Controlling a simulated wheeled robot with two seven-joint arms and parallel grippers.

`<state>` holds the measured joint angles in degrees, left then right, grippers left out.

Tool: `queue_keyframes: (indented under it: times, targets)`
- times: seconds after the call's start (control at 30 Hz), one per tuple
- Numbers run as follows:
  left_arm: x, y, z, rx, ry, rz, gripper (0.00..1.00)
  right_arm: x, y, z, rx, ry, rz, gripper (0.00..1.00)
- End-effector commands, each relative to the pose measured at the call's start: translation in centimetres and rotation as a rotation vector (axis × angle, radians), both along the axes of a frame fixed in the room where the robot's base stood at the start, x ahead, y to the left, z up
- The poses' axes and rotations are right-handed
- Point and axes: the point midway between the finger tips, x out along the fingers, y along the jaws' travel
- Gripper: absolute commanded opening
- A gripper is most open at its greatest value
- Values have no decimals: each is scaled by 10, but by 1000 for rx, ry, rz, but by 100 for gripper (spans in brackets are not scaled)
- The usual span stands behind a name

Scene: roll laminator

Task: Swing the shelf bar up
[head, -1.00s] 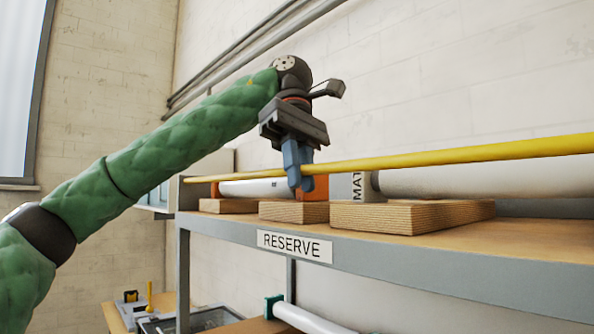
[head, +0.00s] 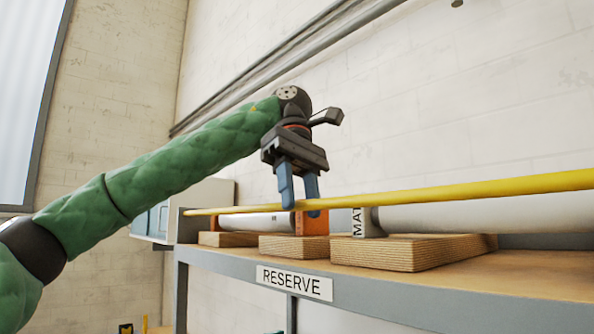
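The yellow shelf bar (head: 450,192) runs across the front of the shelf, close to level, just above the stored rolls. My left gripper (head: 301,208) hangs over the bar from above with its two blue fingers apart. The fingertips are at the bar's height, the left one in front of it and the right one seemingly behind it. Whether either finger touches the bar is not clear. My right gripper is not in view.
The shelf (head: 410,300) has a RESERVE label (head: 294,283) on its front edge. Wooden blocks (head: 415,253), an orange support (head: 313,224) and white rolls (head: 480,213) stand behind the bar. The wall space above is free, with rails (head: 280,62) higher up.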

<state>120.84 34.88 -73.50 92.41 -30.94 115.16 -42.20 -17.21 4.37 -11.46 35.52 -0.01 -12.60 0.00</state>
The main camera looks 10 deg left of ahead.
Motion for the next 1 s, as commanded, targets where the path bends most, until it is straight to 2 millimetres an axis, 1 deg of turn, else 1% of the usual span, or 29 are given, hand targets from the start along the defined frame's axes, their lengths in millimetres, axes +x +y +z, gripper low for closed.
queue_keyframes:
  times: [0.03,0.43,0.73,1.0]
  targets:
    - [1,1,5,0,-3,4,36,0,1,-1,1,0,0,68]
    - [13,7,32,-1,-3,3,36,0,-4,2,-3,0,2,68]
    - [20,8,46,2,-1,1,36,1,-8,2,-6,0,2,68]
    - [23,10,52,0,0,1,36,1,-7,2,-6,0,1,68]
